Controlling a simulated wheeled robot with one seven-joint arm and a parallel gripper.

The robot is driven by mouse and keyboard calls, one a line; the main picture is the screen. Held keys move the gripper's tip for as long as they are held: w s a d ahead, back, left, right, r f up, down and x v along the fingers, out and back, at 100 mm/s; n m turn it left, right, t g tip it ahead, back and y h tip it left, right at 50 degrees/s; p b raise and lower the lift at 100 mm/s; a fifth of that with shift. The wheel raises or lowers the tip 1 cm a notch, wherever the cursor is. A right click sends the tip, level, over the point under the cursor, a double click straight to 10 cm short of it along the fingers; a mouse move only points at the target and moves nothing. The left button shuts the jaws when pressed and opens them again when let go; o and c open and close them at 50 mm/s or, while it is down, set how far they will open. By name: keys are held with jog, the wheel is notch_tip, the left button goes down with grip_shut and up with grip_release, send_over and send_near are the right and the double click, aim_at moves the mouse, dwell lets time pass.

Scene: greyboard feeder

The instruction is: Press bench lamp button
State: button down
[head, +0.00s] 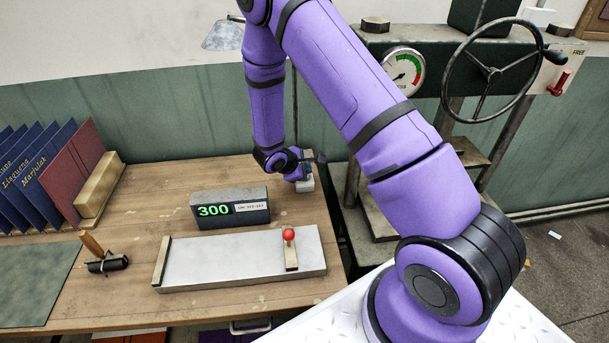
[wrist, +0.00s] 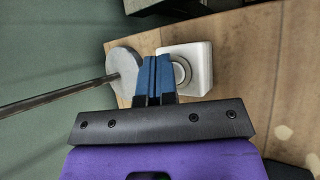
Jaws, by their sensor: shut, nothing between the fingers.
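The bench lamp shows its grey shade (head: 222,36) at the upper left of my arm in the head view. Its round grey base (wrist: 124,70) and thin pole (wrist: 55,100) show in the wrist view. A white button box (wrist: 205,70) with a round grey button (wrist: 181,74) sits beside the base on the bench; the box (head: 306,186) also shows at the bench's back right corner in the head view. My gripper (wrist: 157,62) is shut and empty. Its blue fingers overlap the box's left part and partly hide the button; I cannot tell whether they touch it.
A display reading 300 (head: 230,210) stands in front of the button box. A metal plate with a red-knobbed lever (head: 289,236) lies nearer. Books (head: 40,170) stand at the left. A press with a handwheel (head: 490,75) and gauge (head: 403,72) stands right of the bench.

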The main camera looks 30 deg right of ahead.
jog(key=shift+r, duration=0.25)
jog(key=shift+r, duration=3)
jog(key=s+r+m+y, duration=0.1)
jog(key=s+r+m, duration=0.3)
jog(key=r, duration=0.8)
jog(key=s+r+m+y, duration=0.1)
jog(key=s+r+m, duration=0.2)
jog(key=s+r, duration=0.55)
jog(key=s+a+r+m+t+y, duration=0.1)
jog(key=s+a+r+m+y, duration=0.1)
jog(key=s+r, duration=0.6)
jog(key=s+a+r+m+t+y, duration=0.2)
jog(key=s+a+r+y, duration=0.3)
jog(key=s+r, duration=0.3)
jog(key=s+a, duration=0.1)
jog(key=s, duration=0.2)
jog(key=shift+r+m, duration=0.25)
jog(key=shift+m, duration=0.05)
